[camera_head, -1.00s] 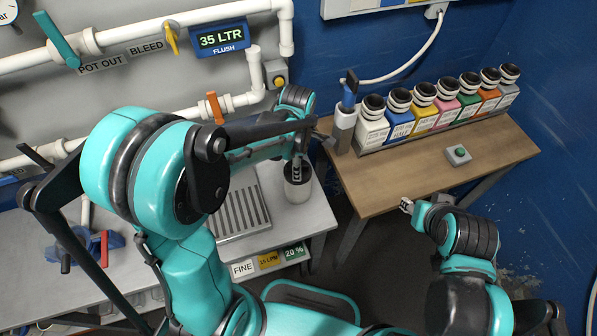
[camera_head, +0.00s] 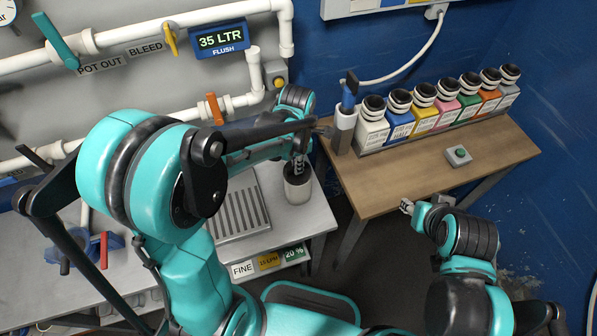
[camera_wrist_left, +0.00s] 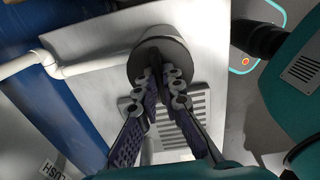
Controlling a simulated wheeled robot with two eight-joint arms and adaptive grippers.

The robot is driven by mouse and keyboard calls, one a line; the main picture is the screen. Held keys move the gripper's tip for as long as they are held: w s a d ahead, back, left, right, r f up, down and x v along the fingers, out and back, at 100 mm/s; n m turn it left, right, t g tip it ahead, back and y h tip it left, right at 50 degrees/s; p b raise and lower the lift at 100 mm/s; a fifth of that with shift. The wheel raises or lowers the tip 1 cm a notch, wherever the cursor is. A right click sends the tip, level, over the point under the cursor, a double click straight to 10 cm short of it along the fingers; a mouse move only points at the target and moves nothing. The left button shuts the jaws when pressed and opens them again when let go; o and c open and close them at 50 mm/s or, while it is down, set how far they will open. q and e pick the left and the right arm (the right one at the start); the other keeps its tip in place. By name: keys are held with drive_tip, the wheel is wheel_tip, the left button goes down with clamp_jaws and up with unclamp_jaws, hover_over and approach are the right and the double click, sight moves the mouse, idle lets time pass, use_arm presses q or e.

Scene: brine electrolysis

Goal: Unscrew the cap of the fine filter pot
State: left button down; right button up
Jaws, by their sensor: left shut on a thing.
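The fine filter pot (camera_head: 298,190) is a short pale cylinder with a dark top, standing at the right end of the grey bench. Its dark round cap (camera_wrist_left: 152,50) shows from above in the left wrist view. My left gripper (camera_head: 298,166) points down at the pot's top. In the left wrist view its fingers (camera_wrist_left: 162,78) are closed together over the middle of the cap, and the part they grip is mostly hidden between them. My right gripper (camera_head: 407,206) hangs away from the pot, near the front edge of the wooden table; its fingers are too small to read.
A slotted drain plate (camera_head: 238,213) lies left of the pot. White pipes run along the wall behind.

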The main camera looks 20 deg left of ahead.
use_arm(q)
drive_tip(key=shift+w+r+p, duration=0.2)
drive_tip(key=shift+r+p, duration=0.1)
drive_tip(key=shift+r, duration=0.15)
drive_tip(key=shift+s+r+p, duration=0.15)
drive_tip(key=shift+r+p, duration=0.15)
drive_tip(key=shift+r, duration=0.15)
drive_tip(key=shift+r+p, duration=0.45)
drive_tip(key=shift+r, duration=0.05)
drive_tip(key=shift+r+p, duration=1.05)
drive_tip(key=shift+r, duration=0.35)
